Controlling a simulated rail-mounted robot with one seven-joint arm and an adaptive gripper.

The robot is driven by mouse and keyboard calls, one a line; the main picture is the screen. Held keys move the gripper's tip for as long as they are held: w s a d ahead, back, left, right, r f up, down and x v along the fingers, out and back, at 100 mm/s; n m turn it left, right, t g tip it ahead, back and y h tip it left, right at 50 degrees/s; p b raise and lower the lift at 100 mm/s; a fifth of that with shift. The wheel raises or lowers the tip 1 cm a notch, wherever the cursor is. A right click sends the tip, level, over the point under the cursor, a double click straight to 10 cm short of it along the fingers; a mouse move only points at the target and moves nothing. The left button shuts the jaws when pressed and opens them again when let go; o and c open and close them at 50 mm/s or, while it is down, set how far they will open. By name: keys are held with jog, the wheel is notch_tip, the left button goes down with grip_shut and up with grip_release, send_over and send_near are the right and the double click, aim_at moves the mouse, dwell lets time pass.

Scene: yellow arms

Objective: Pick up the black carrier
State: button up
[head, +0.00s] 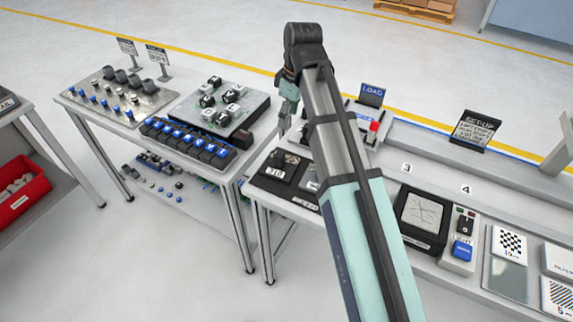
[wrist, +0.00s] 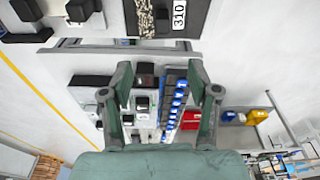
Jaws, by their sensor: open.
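Several small black pieces with white tops sit on a grey plate (head: 247,121) on the left table, and I cannot tell which piece in view is the black carrier. Black pieces with white tops (wrist: 141,103) also show between my fingers in the wrist view. A separate dark block (head: 217,141) lies by the plate's front edge. My gripper (head: 284,122) is at the end of my raised arm, right of the plate. In the wrist view my gripper (wrist: 160,82) has its fingers wide apart, with nothing held between them.
A row of blue-and-black pieces (head: 188,143) runs in front of the plate. A board with knobs (head: 118,93) stands at the left. A red bin (head: 22,196) stands far left.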

aim_at(280, 154)
jog(key=f+p, duration=0.1)
jog(key=f, duration=0.3)
jog(key=a+f+p, duration=0.1)
jog(key=f, duration=0.6)
jog(key=shift+w+a+f+p, duration=0.35)
jog(key=shift+f+p, duration=0.05)
jog(key=shift+a+f+p, duration=0.25)
jog(key=shift+f+p, duration=0.3)
jog(key=shift+f, duration=0.75)
jog(key=shift+a+f+p, duration=0.2)
jog(key=shift+f+p, duration=0.35)
jog(key=shift+f, duration=0.7)
jog(key=shift+c, duration=0.3)
grip_shut()
